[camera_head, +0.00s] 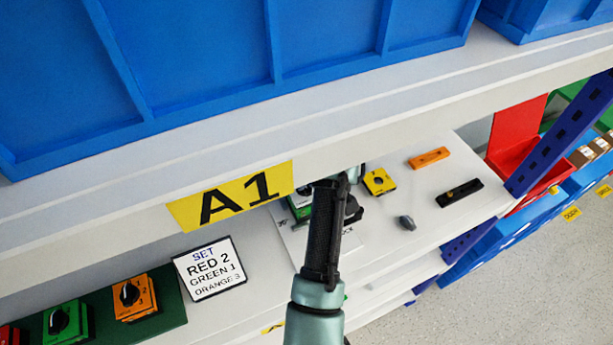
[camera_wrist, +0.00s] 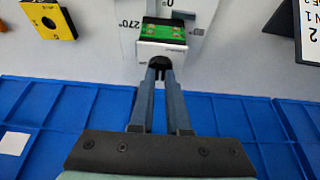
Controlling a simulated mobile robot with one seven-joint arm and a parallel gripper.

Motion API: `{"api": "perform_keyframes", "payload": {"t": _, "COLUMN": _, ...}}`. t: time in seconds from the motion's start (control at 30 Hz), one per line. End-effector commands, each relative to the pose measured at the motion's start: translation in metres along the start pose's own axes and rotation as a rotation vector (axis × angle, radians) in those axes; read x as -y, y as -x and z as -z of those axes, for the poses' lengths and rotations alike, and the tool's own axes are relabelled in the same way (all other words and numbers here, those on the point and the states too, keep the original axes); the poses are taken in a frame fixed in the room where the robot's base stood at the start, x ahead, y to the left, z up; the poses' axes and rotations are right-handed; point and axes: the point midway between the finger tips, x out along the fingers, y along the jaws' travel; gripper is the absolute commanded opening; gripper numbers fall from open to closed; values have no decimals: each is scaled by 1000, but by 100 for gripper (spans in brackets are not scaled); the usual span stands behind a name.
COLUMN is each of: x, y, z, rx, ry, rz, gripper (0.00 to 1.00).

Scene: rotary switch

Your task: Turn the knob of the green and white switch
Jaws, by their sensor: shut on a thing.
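The green and white switch (camera_wrist: 162,36) stands at the top centre of the wrist view, on a white plate (camera_wrist: 205,18) marked 0° and 270°. Its green part has metal screws, and its white side faces my gripper (camera_wrist: 159,74). My gripper's fingers are close together at a dark round knob (camera_wrist: 160,62) on that white side and are shut on it; the fingers partly hide the knob. In the head view only a bit of the green and white switch (camera_head: 300,203) shows, beside my dark wrist and under the shelf edge. The fingertips are hidden there.
An upper shelf edge with a yellow A1 label (camera_head: 232,196) hangs close over my wrist. A yellow part (camera_head: 379,182), an orange part (camera_head: 430,157), a black part (camera_head: 460,193) and a grey knob (camera_head: 407,222) lie right. A sign (camera_head: 209,268) and several coloured switches stand left.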

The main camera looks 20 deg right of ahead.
Motion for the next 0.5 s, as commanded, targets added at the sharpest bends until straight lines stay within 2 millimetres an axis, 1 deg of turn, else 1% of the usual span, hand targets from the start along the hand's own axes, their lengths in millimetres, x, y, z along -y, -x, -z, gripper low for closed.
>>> {"api": "perform_keyframes", "payload": {"t": 0.33, "x": 0, "y": 0, "z": 1, "rx": -3, "ry": 4, "rz": 0, "gripper": 0}}
{"api": "perform_keyframes", "payload": {"t": 0.37, "x": 0, "y": 0, "z": 1, "rx": -3, "ry": 4, "rz": 0, "gripper": 16}}
{"api": "perform_keyframes", "payload": {"t": 0.5, "x": 0, "y": 0, "z": 1, "rx": -2, "ry": 3, "rz": 0, "gripper": 41}}
